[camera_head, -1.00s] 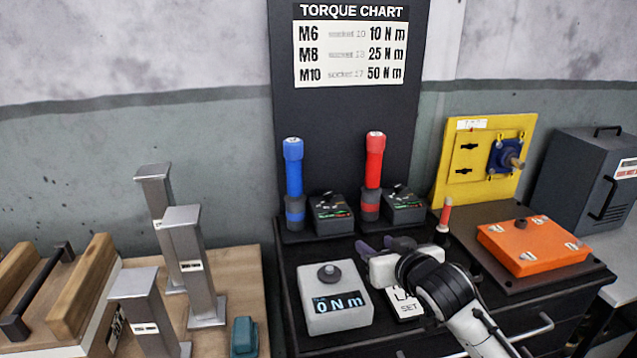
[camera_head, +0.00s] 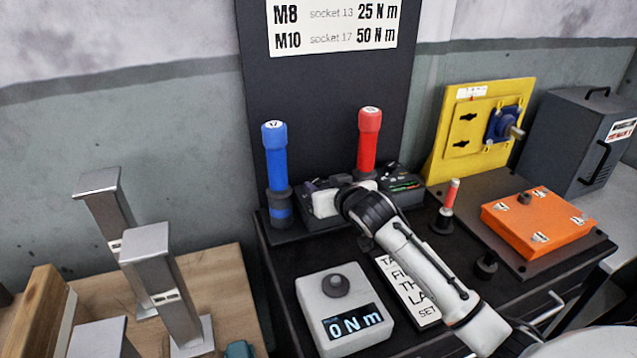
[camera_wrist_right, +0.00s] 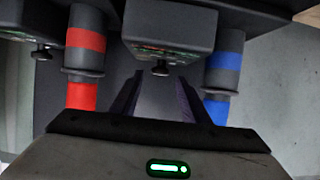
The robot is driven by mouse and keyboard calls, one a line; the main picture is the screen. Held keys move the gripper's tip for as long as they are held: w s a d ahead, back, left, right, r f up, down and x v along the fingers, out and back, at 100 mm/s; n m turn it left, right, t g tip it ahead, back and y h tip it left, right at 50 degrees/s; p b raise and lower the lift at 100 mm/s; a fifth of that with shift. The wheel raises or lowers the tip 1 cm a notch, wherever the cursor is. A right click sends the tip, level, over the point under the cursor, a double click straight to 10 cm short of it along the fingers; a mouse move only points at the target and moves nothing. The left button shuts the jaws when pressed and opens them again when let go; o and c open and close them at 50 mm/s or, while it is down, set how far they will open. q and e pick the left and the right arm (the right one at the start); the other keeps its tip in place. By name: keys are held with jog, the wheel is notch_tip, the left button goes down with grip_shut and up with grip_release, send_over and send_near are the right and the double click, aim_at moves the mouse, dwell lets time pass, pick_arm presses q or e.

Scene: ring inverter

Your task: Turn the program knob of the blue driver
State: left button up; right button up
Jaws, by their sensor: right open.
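The blue driver (camera_head: 275,160) stands upright at the back left of the dark bench top, and it also shows at the right of the right wrist view (camera_wrist_right: 222,75). Its dark control box (camera_wrist_right: 168,25) is between the blue and red drivers. A small dark knob (camera_wrist_right: 160,68) sticks out from the box face. My right gripper (camera_head: 312,190) is at this box and hides much of it in the head view. Its two fingers (camera_wrist_right: 154,100) are apart, one on each side of the knob's line, with nothing between them. Contact cannot be told. My left gripper is not in view.
The red driver (camera_head: 368,140) stands close to the right of my gripper, with its own box (camera_head: 402,180) beside it. A grey torque display (camera_head: 340,312) reads 0 N m in front. A small red-handled tool (camera_head: 450,200) and an orange box (camera_head: 538,225) are further right.

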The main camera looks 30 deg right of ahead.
jog(key=x, duration=0.2)
jog(key=shift+w, duration=0.3)
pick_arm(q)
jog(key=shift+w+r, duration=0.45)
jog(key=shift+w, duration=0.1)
pick_arm(e)
jog(key=shift+w+d+f, duration=0.1)
jog(key=shift+w+f, duration=0.05)
jog(key=c, duration=1)
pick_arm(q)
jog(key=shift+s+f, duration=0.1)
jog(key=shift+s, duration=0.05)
